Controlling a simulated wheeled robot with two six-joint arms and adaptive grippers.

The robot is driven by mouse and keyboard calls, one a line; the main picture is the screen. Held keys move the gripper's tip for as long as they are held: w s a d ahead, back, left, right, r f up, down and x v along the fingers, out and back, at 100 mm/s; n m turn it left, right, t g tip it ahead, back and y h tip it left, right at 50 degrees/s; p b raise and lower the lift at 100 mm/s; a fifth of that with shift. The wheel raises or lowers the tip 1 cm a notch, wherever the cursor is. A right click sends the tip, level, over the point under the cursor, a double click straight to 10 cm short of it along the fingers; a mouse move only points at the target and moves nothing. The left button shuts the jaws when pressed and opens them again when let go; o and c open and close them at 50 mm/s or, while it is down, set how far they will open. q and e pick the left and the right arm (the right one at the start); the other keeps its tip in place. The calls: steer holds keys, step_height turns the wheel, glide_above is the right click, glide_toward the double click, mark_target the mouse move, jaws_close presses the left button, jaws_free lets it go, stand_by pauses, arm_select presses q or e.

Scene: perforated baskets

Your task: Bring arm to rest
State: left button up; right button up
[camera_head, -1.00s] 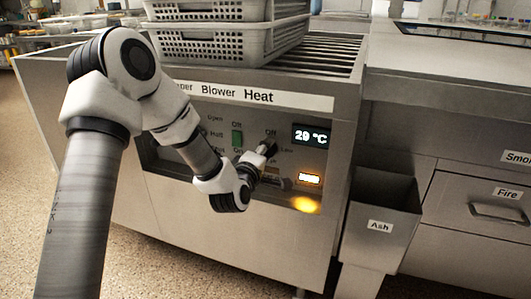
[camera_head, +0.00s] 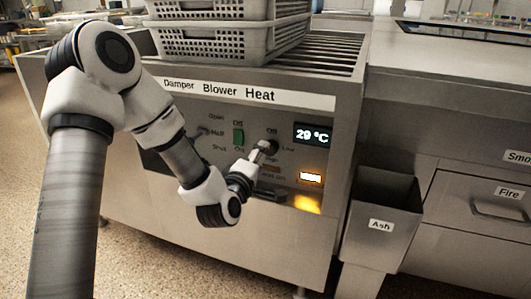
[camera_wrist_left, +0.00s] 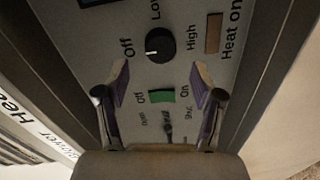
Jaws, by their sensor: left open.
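My left arm comes in from the left, and its gripper (camera_head: 262,152) is near the control panel, in front of the heat knob area. In the left wrist view the gripper (camera_wrist_left: 160,82) is open, its two fingers apart with nothing between them. The black heat knob (camera_wrist_left: 160,45) lies beyond the fingertips, its white mark towards Off. The green blower switch (camera_wrist_left: 162,96) shows between the fingers, and the damper lever (camera_wrist_left: 168,132) is nearer the palm. I cannot tell whether the gripper touches the panel. My right gripper is not in view.
The display (camera_head: 311,134) reads 29 °C, above a lit lamp (camera_head: 310,177). Perforated baskets (camera_head: 225,42) are stacked on the machine's top beside a slatted rack (camera_head: 325,55). An ash bin (camera_head: 381,215) projects at the right. Floor (camera_head: 30,160) is open at left.

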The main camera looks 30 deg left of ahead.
arm_select(q)
steer(key=shift+v, duration=1.25)
steer(key=s+d+f+m+g+h+p, duration=0.1)
steer(key=s+d+f+m+g, duration=0.2)
steer(key=f, duration=0.6)
steer(key=s+d+f+m+g+h+p, duration=0.1)
steer(key=s+d+f+m+g, duration=0.15)
steer(key=s+f, duration=0.45)
steer(key=s+d+f+m+g+h+p, duration=0.1)
steer(key=s+d+f+m+g+h, duration=0.15)
steer(key=f, duration=0.85)
steer(key=s+d+f+m+g, duration=0.2)
steer(key=s+f+m+g, duration=0.25)
steer(key=s, duration=0.45)
steer(key=s+d+f+m+g, duration=0.3)
steer(key=s+f+m+g, duration=0.15)
steer(key=s, duration=0.45)
step_height(320, 180, up, 38)
steer(key=m+p, duration=0.1)
steer(key=p, duration=3.7)
steer(key=shift+w+a+r, duration=0.15)
steer(key=shift+w+r, duration=0.05)
